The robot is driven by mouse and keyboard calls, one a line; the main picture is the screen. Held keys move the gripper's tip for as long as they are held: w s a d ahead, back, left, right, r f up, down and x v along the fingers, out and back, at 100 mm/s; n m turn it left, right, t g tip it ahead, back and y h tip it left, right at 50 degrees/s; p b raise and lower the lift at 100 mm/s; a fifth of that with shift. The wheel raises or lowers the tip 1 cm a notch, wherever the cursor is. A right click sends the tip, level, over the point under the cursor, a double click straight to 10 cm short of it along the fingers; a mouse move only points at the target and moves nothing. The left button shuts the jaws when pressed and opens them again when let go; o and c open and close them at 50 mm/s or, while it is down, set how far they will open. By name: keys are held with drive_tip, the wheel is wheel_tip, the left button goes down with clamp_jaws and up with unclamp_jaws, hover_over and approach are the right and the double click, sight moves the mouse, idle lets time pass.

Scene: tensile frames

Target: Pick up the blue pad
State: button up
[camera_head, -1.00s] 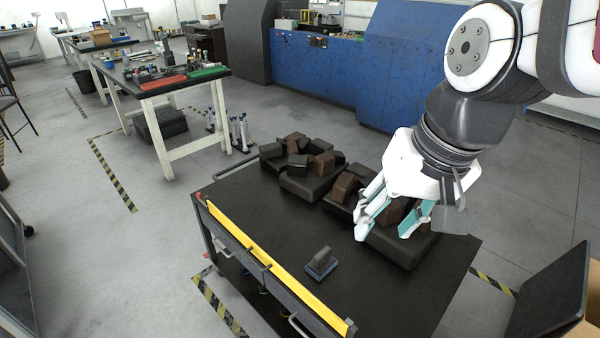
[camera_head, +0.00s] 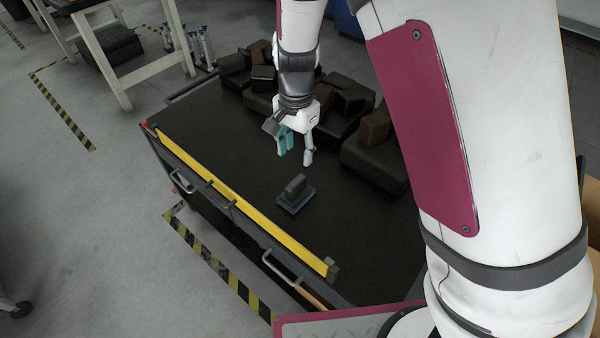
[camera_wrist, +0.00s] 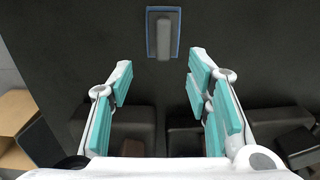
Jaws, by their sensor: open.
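The blue pad (camera_head: 291,207) is a small flat block with a grey upright grip (camera_head: 296,185) on top. It lies on the black cart top (camera_head: 224,140), near its yellow front edge. My gripper (camera_head: 296,160), white with teal finger pads, is above the cart, beyond the pad, pointing down. It is open and empty, apart from the pad. In the wrist view the pad (camera_wrist: 150,44) shows at the top centre, ahead of the open fingers (camera_wrist: 160,75), with its grip (camera_wrist: 163,35) upright in the picture.
Several dark brown and black blocks (camera_head: 374,160) stand along the cart's back, behind my gripper. A yellow strip (camera_head: 245,205) and handles (camera_head: 282,268) line the front edge. The cart top around the pad is clear. A white-legged workbench (camera_head: 140,75) stands at the upper left.

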sight(296, 181)
wheel_tip(296, 181, down, 9)
drive_tip(key=shift+w+r+b, duration=0.15)
drive_tip(key=shift+r+b, duration=0.05)
drive_tip(key=shift+b, duration=0.85)
drive_tip(key=shift+w+a+f+b, duration=0.1)
drive_tip(key=shift+f+b, duration=0.4)
drive_tip(key=shift+f, duration=0.9)
drive_tip(key=shift+w+a+f+b, duration=0.1)
drive_tip(key=shift+f+b, duration=0.35)
drive_tip(key=shift+f, duration=0.95)
clamp_jaws()
